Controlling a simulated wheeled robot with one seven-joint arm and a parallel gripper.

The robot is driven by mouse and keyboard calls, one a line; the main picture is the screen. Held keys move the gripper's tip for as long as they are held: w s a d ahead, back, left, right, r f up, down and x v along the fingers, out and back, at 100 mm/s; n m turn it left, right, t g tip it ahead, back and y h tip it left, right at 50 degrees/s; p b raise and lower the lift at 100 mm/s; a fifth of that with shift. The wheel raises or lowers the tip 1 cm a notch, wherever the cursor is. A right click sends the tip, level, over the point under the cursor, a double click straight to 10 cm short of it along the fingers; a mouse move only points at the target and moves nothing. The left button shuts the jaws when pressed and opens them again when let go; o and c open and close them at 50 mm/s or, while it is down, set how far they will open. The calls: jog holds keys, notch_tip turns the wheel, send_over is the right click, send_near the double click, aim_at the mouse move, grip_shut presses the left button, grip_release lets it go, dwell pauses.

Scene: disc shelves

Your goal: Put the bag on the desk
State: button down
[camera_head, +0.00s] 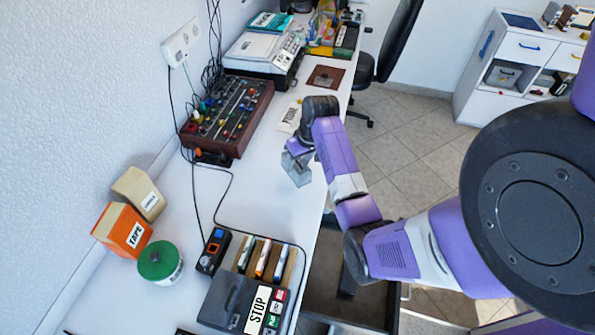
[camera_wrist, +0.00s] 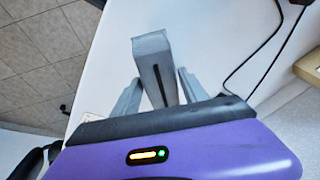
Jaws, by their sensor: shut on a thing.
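The bag (camera_wrist: 151,47), a small grey boxy thing with a dark slot down one side, is between the two grey fingers of my gripper (camera_wrist: 158,84) in the wrist view. In the head view, my gripper (camera_head: 297,150) points down over the white desk (camera_head: 262,186), near its right edge, with the bag (camera_head: 299,173) at its tip. My gripper is shut on the bag. I cannot tell whether the bag's underside touches the desk. My fingers hide part of the bag.
A brown control box (camera_head: 228,116) with cables stands at the back of the desk. A dark tape deck (camera_head: 245,300), a green-lidded tub (camera_head: 160,262) and an orange box (camera_head: 122,230) are nearer. A white cabinet (camera_head: 490,100) stands at right. The desk's middle is clear.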

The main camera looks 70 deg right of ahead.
jog(key=shift+f, duration=2.45)
jog(key=shift+f, duration=0.15)
jog(key=c, duration=0.6)
grip_release()
jog(key=v, duration=1.2)
